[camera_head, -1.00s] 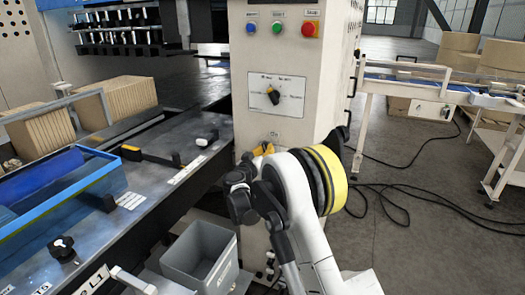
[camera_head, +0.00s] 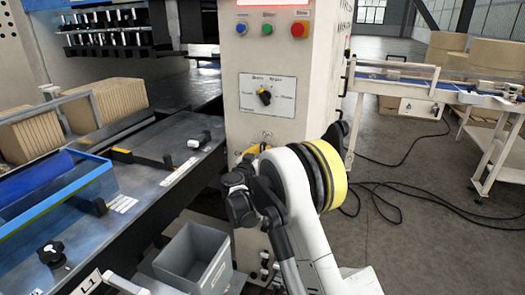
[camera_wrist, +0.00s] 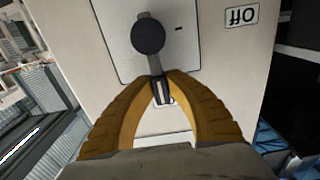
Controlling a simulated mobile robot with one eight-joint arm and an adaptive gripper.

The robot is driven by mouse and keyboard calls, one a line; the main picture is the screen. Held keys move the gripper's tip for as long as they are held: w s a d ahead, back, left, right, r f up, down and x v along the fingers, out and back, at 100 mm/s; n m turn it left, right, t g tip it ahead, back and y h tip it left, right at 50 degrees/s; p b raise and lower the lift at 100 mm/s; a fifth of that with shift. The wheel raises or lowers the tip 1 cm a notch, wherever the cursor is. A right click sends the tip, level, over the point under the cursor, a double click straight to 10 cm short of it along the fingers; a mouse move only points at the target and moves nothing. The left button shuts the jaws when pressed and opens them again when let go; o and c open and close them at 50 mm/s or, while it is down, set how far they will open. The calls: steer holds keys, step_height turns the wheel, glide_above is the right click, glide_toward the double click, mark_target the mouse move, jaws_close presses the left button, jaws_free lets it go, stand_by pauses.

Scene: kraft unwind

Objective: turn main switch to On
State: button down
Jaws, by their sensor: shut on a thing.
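The main switch (camera_wrist: 148,37) shows in the wrist view as a dark round hub on a pale plate, with a grey lever reaching toward my fingers. My gripper (camera_wrist: 162,90) has yellow-brown fingers shut on the dark end of that lever. A label (camera_wrist: 241,16) reading "Off", upside down in this view, is on the cabinet at upper right. In the head view, my gripper (camera_head: 252,150) is at the cabinet front, mostly behind my arm. I cannot make out the main switch there.
The white cabinet (camera_head: 290,65) carries a black selector knob (camera_head: 265,97) and blue, green and red buttons above my gripper. A grey bin (camera_head: 197,257) stands below left. Cables (camera_head: 400,190) lie on the floor at right.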

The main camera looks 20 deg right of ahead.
steer(key=c, duration=1.3)
jaws_free()
steer(key=shift+d, duration=0.1)
steer(key=shift+c, duration=0.2)
steer(key=v, duration=1.2)
